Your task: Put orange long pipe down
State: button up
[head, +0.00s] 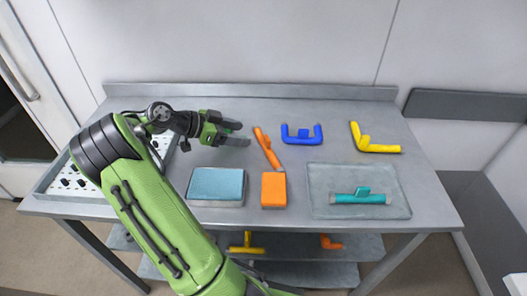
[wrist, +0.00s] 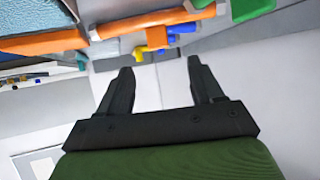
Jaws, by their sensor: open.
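The orange long pipe (head: 267,149) lies on the grey table (head: 350,95), slanting, with a short stub at its side. My gripper (head: 247,133) is just left of the pipe's upper end in the head view. Its fingers are apart with nothing between them. In the wrist view the open gripper (wrist: 158,64) shows, and an orange pipe (wrist: 155,20) lies across the top of the picture, beyond the fingertips and apart from them.
A blue pipe piece (head: 302,136) and a yellow one (head: 372,146) lie farther right. A blue-topped block (head: 216,184), an orange block (head: 273,189) and a clear tray (head: 335,174) with a teal pipe (head: 360,198) sit in front. A perforated tray (head: 55,190) is left.

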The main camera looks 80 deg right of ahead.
aim_at(265, 139)
jog(key=b+x, duration=0.2)
jog(key=x, duration=0.8)
jog(key=shift+s+f, duration=0.25)
jog(key=shift+f, duration=0.1)
jog(key=shift+r, duration=0.1)
jog(key=shift+c, duration=0.3)
grip_shut()
